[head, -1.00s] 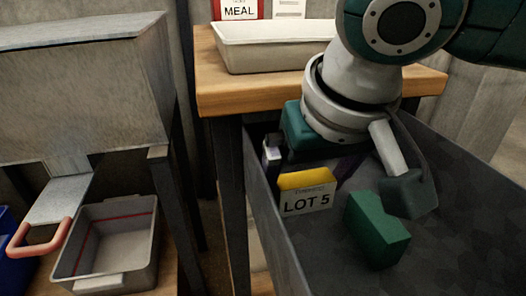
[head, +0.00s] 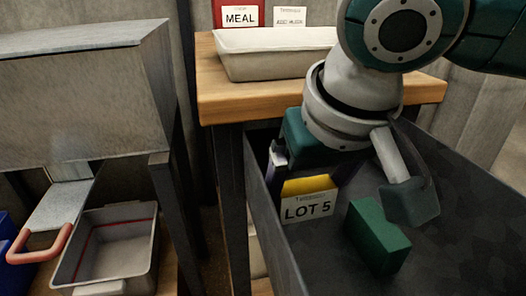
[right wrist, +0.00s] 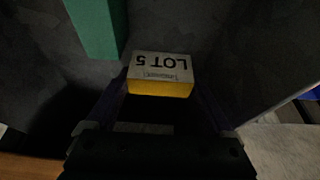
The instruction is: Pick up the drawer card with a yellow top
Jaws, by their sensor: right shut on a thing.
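The drawer card (head: 308,207) has a white face reading "LOT 5" and a yellow top (head: 308,185). It stands inside the grey drawer (head: 262,190) near its left wall. My right gripper (head: 312,172) comes down over the card from above and is shut on it, with dark fingers on either side. In the right wrist view the card (right wrist: 160,68) appears upside down between the fingers (right wrist: 161,92), yellow edge toward the gripper. I cannot tell whether the card's bottom touches the drawer floor. My left gripper is not in view.
A green block (head: 378,236) lies in the drawer to the right of the card. A wooden tabletop (head: 270,98) with a pale tray (head: 275,58) and a MEAL sign (head: 238,16) is behind. A grey bin (head: 118,250) stands at lower left.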

